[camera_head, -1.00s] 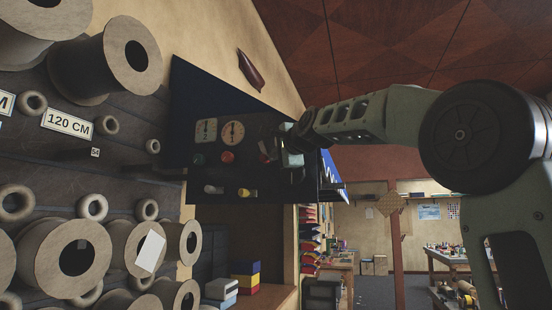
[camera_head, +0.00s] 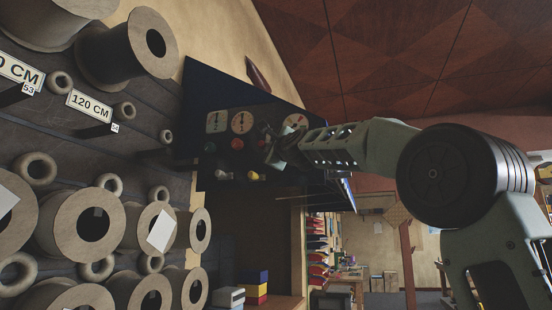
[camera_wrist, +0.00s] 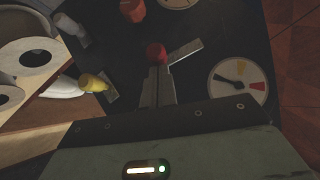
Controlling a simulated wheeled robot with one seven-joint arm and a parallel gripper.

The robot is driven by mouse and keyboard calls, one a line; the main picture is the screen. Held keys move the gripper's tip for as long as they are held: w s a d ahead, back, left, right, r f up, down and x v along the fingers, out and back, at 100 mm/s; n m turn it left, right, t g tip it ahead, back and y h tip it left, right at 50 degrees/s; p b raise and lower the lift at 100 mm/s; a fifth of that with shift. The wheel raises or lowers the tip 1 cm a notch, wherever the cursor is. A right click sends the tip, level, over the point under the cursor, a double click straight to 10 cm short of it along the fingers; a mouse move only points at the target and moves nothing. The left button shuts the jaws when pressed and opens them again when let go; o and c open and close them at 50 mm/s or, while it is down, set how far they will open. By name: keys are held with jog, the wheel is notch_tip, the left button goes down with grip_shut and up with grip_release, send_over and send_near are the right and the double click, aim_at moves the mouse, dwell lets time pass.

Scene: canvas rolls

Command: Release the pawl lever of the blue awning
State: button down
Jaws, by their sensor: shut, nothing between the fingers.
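A dark blue panel (camera_head: 225,95) with dials and coloured knobs stands in the middle of the head view. My gripper (camera_head: 272,158) is in front of its right part, fingers shut and empty. In the wrist view the shut grey fingers (camera_wrist: 158,88) point at a red knob (camera_wrist: 156,53), with their tips close to it; I cannot tell if they touch. A flat grey lever bar (camera_wrist: 186,51) sticks out just right of that knob. I cannot tell whether this is the pawl lever. A dial (camera_wrist: 238,84) is to the right, a yellow knob (camera_wrist: 94,83) to the left.
Canvas rolls (camera_head: 87,225) fill the left side. Coloured boxes (camera_head: 255,288) stand below. Open room lies at the lower right.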

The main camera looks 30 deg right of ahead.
jog(key=shift+w+a+f+m+t+h+b, duration=0.1)
jog(key=shift+w+a+m+t+h+b, duration=0.2)
jog(key=shift+m+b, duration=0.2)
jog(key=shift+w+a+f+m+t+h+b, duration=0.1)
jog(key=shift+w+a+m+t+h+b, duration=0.1)
jog(key=shift+m+h+b, duration=0.3)
jog(key=shift+r, duration=0.1)
